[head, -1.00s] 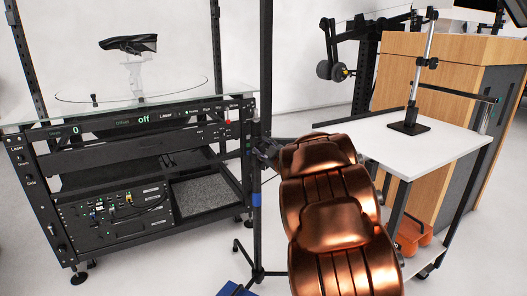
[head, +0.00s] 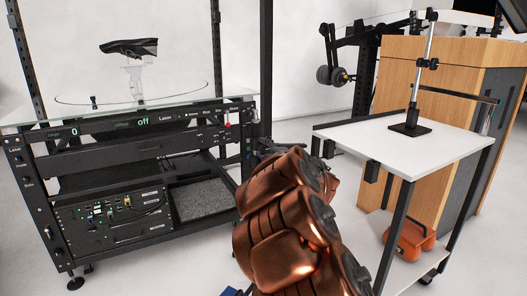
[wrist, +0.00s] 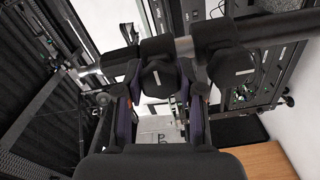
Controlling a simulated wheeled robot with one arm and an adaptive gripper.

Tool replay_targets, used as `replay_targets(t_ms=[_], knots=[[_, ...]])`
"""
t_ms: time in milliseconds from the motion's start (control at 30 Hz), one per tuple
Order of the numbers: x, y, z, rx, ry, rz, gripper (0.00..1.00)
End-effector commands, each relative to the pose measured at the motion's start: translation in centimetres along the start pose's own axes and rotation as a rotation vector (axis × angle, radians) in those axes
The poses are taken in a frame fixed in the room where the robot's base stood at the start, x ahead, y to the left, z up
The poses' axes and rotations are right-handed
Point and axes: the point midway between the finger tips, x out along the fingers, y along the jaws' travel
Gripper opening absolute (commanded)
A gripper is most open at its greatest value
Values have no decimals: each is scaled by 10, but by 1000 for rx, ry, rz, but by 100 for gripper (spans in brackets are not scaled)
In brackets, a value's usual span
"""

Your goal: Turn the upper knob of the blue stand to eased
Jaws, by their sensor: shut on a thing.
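In the wrist view my gripper (wrist: 160,95) has a finger on each side of a black knob (wrist: 158,78) with a small pale label, and it is shut on this knob. A second black knob (wrist: 232,64) with a pale label sits just to the right, outside the fingers. Both knobs hang at a dark bar (wrist: 205,42) that crosses the view. I cannot tell from the labels how the held knob is set. In the head view my copper-coloured arm hides the gripper and the knobs. A bit of blue (head: 230,292) shows at the bottom edge.
A black rack (head: 130,160) with a glass top and a turntable stands at the left. A white table (head: 440,145) holding a post on a black base (head: 410,129) stands at the right, close to my arm. A wooden cabinet (head: 440,85) is behind it.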

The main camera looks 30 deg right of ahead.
Motion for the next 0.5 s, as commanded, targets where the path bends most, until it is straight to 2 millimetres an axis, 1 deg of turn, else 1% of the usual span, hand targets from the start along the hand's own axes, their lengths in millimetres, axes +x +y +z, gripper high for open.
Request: replay_targets(t_ms=[433,467,500], knots=[[0,0,-2,-10,3,0,3],[0,0,-2,-10,3,0,40],[0,0,-2,-10,3,0,44]])
